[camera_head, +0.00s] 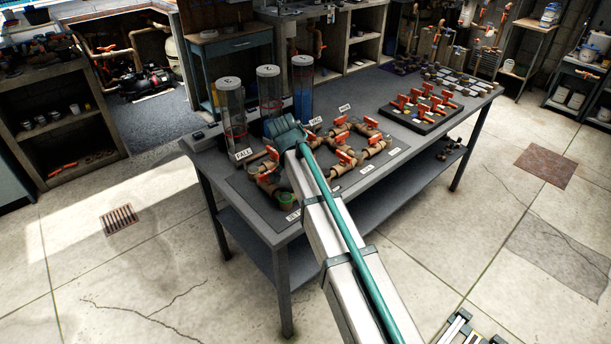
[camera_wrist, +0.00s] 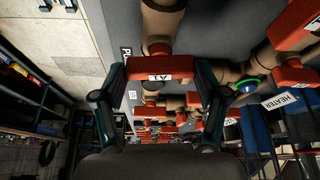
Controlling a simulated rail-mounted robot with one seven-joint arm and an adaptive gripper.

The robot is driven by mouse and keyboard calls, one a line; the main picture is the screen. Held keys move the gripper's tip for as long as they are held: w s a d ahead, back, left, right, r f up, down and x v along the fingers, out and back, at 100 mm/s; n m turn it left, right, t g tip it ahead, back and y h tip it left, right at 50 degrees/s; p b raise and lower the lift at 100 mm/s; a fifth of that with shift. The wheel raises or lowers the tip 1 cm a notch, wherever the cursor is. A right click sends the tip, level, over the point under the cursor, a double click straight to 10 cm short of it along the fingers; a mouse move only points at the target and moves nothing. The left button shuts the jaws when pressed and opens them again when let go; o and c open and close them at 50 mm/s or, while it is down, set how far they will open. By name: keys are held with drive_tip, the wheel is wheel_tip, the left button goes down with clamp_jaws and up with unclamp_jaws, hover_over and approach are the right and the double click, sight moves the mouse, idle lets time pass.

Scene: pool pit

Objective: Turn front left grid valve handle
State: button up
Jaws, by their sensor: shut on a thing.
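In the wrist view a red valve handle (camera_wrist: 143,66) marked A1 sits across a brown pipe fitting (camera_wrist: 160,25). My gripper (camera_wrist: 160,72) has one finger at each end of this handle and is shut on it. In the head view the pipe grid (camera_head: 345,160) with several red handles stands on the workbench. A red handle (camera_head: 266,178) shows at the grid's left front, but I cannot tell whether it is the held one. My arm covers part of the grid there, and my fingers are hidden in that view.
Clear cylinders (camera_head: 230,110) stand on the bench behind the grid's left side. A black tray (camera_head: 420,112) with several red handles lies farther right. More red handles crowd close to the held one, including one at upper right (camera_wrist: 295,25) in the wrist view. The floor in front is open.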

drive_tip(key=shift+m, duration=0.8)
drive_tip(key=shift+g, duration=0.3)
drive_tip(key=o, duration=1.2)
drive_tip(key=shift+h, duration=0.3)
drive_tip(key=shift+c, duration=0.2)
drive_tip(key=v, duration=1.2)
